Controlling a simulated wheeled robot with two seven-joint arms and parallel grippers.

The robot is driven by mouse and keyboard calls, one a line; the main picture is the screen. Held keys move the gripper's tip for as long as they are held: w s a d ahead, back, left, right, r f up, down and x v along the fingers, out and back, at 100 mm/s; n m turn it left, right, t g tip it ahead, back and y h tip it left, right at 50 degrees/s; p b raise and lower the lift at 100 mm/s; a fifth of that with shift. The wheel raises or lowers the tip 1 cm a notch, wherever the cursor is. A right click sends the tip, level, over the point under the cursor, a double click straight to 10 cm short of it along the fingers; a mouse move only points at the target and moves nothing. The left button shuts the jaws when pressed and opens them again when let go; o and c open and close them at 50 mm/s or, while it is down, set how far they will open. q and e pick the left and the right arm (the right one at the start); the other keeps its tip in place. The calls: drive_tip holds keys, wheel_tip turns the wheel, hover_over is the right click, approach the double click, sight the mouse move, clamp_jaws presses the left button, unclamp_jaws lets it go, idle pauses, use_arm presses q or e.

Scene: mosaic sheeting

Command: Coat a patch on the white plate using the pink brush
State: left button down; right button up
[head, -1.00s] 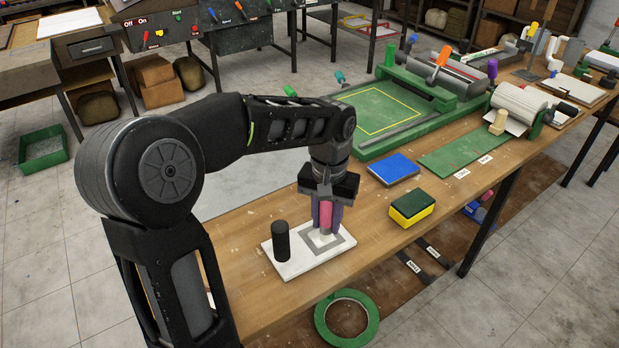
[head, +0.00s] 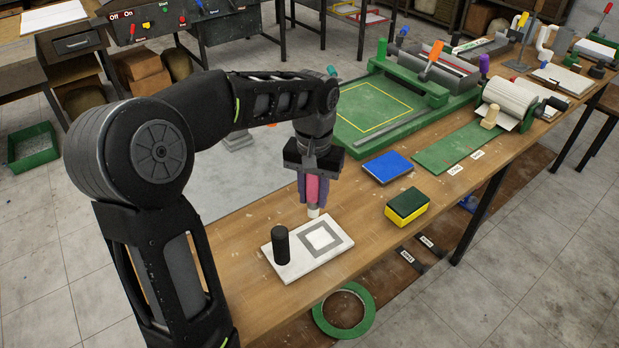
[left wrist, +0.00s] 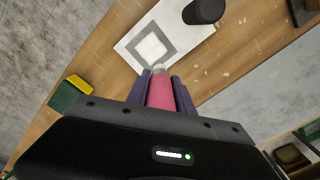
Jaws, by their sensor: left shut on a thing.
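The white plate (head: 290,268) lies on the wooden bench in front of my arm. It bears a grey square frame (head: 305,241) around a pale centre patch (head: 321,237), and a black cylinder (head: 281,245) stands upright at its left part. My left gripper (head: 314,200) is shut on the pink brush (head: 312,188), which points down. The brush's white tip is above the bench, near the plate's far edge and apart from the patch. In the left wrist view the pink brush (left wrist: 160,92) sits between the purple fingers, with the white plate (left wrist: 192,44) beyond. My right gripper is not in view.
A blue pad (head: 388,167) and a green and yellow sponge (head: 407,207) lie to the right of the plate. A green press bed (head: 375,112) and a green strip (head: 455,150) lie farther back. A green tape ring (head: 343,327) shows below the bench's front edge.

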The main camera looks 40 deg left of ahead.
sight(314, 184)
use_arm(q)
drive_tip(key=shift+r+p, duration=0.95)
drive_tip(key=shift+r, duration=0.65)
drive_tip(key=shift+d, duration=0.1)
